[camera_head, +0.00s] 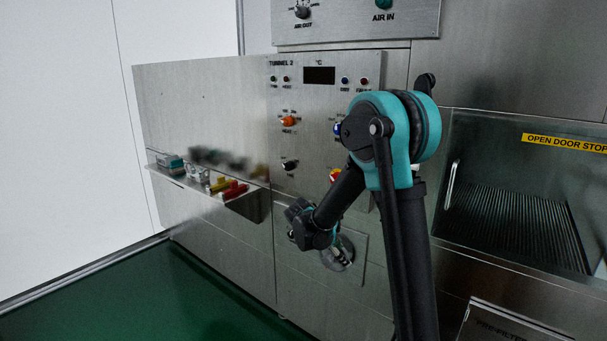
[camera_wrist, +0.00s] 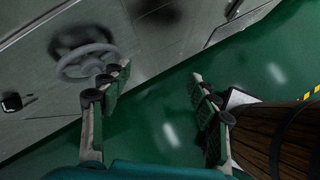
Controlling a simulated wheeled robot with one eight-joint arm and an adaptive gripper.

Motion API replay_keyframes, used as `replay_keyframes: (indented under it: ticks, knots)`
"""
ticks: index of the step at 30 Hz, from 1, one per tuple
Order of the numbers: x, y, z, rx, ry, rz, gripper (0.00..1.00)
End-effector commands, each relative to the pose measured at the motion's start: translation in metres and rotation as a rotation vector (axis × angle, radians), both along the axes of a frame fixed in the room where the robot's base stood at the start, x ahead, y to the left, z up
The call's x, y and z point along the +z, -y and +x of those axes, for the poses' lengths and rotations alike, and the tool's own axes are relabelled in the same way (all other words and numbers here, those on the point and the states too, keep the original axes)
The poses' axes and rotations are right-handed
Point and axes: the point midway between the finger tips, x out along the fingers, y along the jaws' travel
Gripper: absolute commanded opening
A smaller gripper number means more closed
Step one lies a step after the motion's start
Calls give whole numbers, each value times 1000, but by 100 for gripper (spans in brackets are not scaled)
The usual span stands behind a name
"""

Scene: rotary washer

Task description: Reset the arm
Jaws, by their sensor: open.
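My arm, teal and black, stands in front of the steel washer panel (camera_head: 230,110) in the head view. Its forearm is folded down to the left, with the wrist near a round fitting (camera_head: 340,252) low on the panel; the gripper's fingers cannot be made out there. In the wrist view my gripper (camera_wrist: 165,92) is open, its two fingers wide apart with nothing between them but green floor. A grey handwheel (camera_wrist: 87,60) on the steel front shows beyond the left finger, apart from it as far as I can tell.
A ledge (camera_head: 215,190) with small coloured parts juts from the panel at left. Knobs and a display (camera_head: 319,75) sit above. A glazed door (camera_head: 520,195) is at right. Green floor (camera_head: 130,295) is clear at lower left. A brown ribbed object (camera_wrist: 290,135) is close at right in the wrist view.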

Motion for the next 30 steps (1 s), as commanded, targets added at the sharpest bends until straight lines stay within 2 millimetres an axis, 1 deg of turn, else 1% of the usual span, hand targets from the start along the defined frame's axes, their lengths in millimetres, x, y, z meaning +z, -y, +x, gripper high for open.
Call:
replay_keyframes:
  ticks: [1,3,5,6,8,12,17,18,22,24,27,30]
  knots:
    - [4,13,-16,-66,34,55,61]
    - [6,26,-35,-167,86,141,61]
    - [8,35,-52,-256,132,213,61]
    - [9,41,-64,-317,160,260,61]
    - [9,49,-82,-411,202,332,61]
    - [7,62,-126,-640,297,494,61]
    - [1,70,-175,-918,395,675,61]
    - [-1,71,-187,-989,418,719,61]
    - [-9,70,-223,-1216,483,852,61]
    - [-14,69,-238,-1321,511,911,61]
    - [-19,66,-253,-1436,538,974,61]
    - [-22,64,-261,-1507,552,1010,61]
